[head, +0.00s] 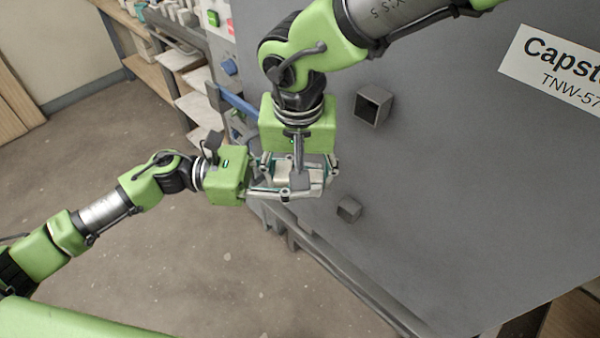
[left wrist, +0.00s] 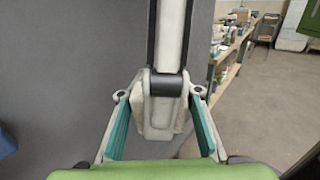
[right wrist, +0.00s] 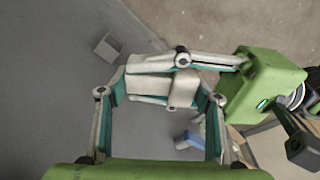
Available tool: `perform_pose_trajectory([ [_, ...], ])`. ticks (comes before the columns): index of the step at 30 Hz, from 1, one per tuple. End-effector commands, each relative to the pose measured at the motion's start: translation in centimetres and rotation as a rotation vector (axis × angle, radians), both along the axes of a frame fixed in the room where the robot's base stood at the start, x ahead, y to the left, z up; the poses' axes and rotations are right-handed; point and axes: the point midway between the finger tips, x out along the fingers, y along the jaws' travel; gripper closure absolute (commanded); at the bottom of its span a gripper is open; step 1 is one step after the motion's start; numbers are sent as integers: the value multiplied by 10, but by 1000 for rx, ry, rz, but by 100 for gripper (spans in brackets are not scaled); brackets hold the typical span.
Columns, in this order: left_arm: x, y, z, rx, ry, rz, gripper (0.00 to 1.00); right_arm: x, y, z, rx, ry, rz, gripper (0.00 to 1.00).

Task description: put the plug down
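The plug (head: 281,174) is a pale cream block, held off the ground between my two grippers. It shows between the fingers in the right wrist view (right wrist: 184,92), and cream edges show in the left wrist view (left wrist: 181,116). My left gripper (head: 290,188) reaches it from the left. My right gripper (head: 299,168) comes down on it from above, with its fingers crossing the left ones. Both seem shut on the plug, though the contact is partly hidden. In the left wrist view a pale finger of my right gripper covers most of the plug.
A large grey machine wall (head: 440,170) stands close on the right, with two square stubs (head: 374,106) (head: 348,209) sticking out. A ledge (head: 330,265) runs along its foot. Shelves with small items (head: 185,75) stand at the back left. The floor (head: 150,250) at left is clear.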

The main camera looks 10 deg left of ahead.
Motion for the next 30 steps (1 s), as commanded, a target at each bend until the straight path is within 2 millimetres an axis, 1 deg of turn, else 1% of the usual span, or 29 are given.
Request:
perform_pose_trajectory([
  [1,0,1,0,0,-1,0,61,1,-2,0,-6,-1,-1,64],
  [2,0,1,0,0,-1,0,53,1,-2,0,-6,-1,-1,64],
  [3,0,1,0,0,-1,0,48,1,-2,0,-6,-1,-1,64],
  [12,0,1,0,1,0,0,48,1,-2,0,-4,0,-1,65],
  [16,0,9,-1,2,2,1,48,1,-2,0,-4,0,-1,65],
  [20,-1,30,-1,4,3,4,48,1,-2,0,-4,0,-1,65],
  [24,-4,61,-2,5,4,4,48,1,-2,0,-4,0,-1,65],
  [30,-7,99,-1,2,2,2,48,1,-2,0,-4,0,-1,65],
])
